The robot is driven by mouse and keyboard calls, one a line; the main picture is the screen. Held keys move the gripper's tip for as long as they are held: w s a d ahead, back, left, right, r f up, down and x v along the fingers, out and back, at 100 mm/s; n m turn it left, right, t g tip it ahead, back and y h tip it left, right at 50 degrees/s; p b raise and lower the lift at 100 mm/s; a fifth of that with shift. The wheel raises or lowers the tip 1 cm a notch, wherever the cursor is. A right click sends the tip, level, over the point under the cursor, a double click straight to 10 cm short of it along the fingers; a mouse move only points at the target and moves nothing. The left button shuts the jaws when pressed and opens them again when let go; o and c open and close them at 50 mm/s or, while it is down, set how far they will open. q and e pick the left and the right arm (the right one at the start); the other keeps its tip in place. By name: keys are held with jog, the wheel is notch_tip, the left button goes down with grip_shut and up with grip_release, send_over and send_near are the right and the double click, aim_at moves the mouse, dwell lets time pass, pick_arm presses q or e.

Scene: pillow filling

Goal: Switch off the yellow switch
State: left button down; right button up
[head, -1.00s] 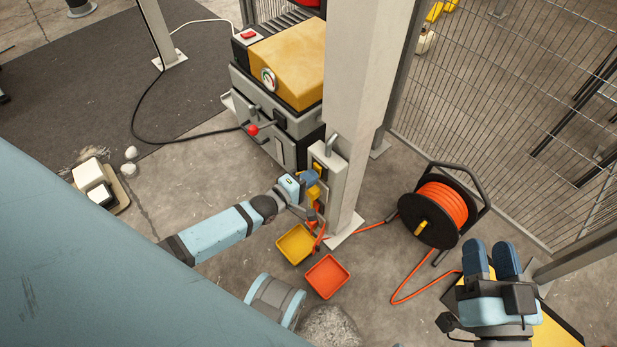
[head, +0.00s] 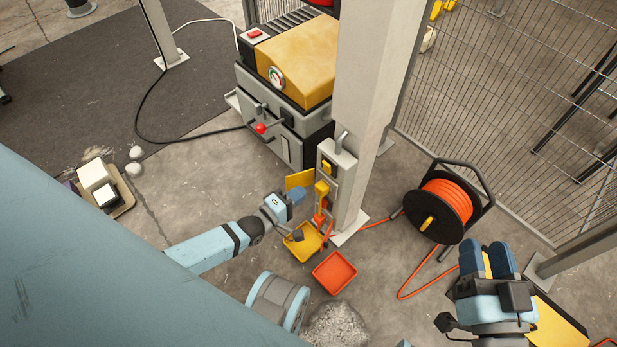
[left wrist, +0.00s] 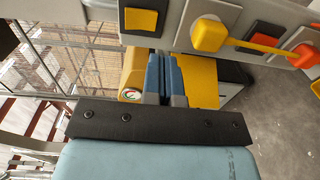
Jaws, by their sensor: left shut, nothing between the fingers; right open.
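The grey switch panel (head: 347,161) is fixed to the pale post. The yellow switch (head: 327,166) sits near its top, in a dark frame; it also shows in the left wrist view (left wrist: 141,20). I cannot tell its setting for sure. Below it is a yellow plug or handle (head: 321,188), and an orange switch (left wrist: 266,31) shows beyond that in the wrist view. My left gripper (head: 299,194) is shut and empty, left of the panel and apart from the yellow switch. My right gripper (head: 488,258) is open and empty at the lower right.
A yellow tray (head: 304,255) and an orange tray (head: 335,272) are on the floor below the panel. An orange cable reel (head: 447,205) stands to the right. A yellow-topped machine (head: 293,68) is behind. A flat yellow plate (head: 299,180) shows beside the panel.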

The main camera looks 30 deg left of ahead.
pick_arm(q)
jog(key=v, duration=0.3)
jog(key=f+v, duration=0.1)
jog(key=v, duration=0.1)
jog(key=shift+s+a+p, duration=0.1)
jog(key=shift+s+p, duration=0.2)
jog(key=shift+p, duration=0.1)
pick_arm(e)
jog(key=shift+w+d+f+g+h, duration=0.1)
jog(key=shift+d+f+g+h, duration=0.15)
jog(key=shift+f, duration=0.25)
jog(key=shift+d+f+g+h, duration=0.15)
jog(key=shift+f+g, duration=0.1)
jog(key=shift+f, duration=0.25)
